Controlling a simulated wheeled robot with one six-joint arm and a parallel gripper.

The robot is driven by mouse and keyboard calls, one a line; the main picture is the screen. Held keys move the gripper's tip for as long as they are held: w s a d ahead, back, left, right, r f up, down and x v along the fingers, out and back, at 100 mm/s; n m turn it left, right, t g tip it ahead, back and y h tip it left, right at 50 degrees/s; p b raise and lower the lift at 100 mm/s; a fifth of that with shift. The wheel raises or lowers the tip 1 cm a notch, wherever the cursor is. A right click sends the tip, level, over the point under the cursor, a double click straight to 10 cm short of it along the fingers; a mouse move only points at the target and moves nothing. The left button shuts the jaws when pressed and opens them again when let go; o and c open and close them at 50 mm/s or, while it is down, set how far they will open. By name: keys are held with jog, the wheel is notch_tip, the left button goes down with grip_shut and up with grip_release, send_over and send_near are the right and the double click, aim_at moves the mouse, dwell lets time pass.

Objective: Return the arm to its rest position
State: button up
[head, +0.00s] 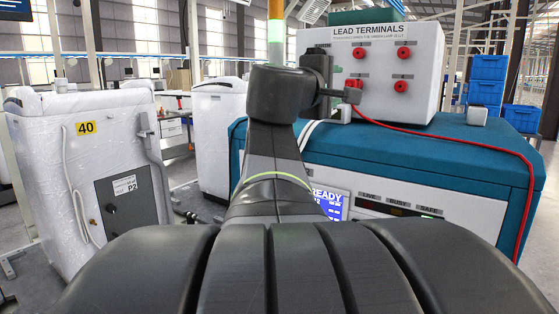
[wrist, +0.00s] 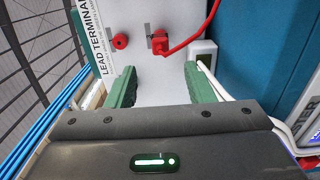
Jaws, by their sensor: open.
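My gripper (wrist: 160,88) is open in the wrist view, its two green fingers apart with nothing seen between them. It faces the white lead terminals box (wrist: 150,75), close to its front. In the head view my dark arm reaches forward to the left part of this box (head: 425,100), partly hiding it. A red lead (head: 455,138) has its plug end at the panel, just beyond the fingers in the wrist view (wrist: 188,40). A red terminal (wrist: 120,41) shows beside it. I cannot tell from the head view whether the fingers touch anything.
The box stands on a teal and white test bench (head: 470,150), with a blue READY screen (head: 328,204) and LIVE, BUSY, SAFE labels. The red lead hangs over its right side. A white wrapped unit marked 40 (head: 80,190) stands left. Blue crates (head: 487,85) are stacked behind right.

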aim_at(349, 85)
jog(key=p+x, duration=0.1)
jog(key=x, duration=0.9)
jog(key=shift+w+d, duration=0.25)
jog(key=shift+w, duration=0.05)
jog(key=b+v, duration=0.2)
jog(key=v, duration=1.2)
jog(key=p+x, duration=0.2)
jog(key=x, duration=1.1)
jog(key=shift+w+d+r, duration=0.1)
jog(key=shift+w+d, duration=0.1)
jog(key=shift+w, duration=0.1)
jog(key=shift+s+a+p, duration=0.2)
jog(key=shift+p, duration=0.25)
jog(key=shift+s+a+r, duration=0.1)
jog(key=shift+s+r, duration=0.05)
jog(key=shift+s, duration=0.2)
jog(key=shift+w+f+p, duration=0.25)
jog(key=shift+f+p, duration=0.05)
jog(key=shift+s, duration=0.15)
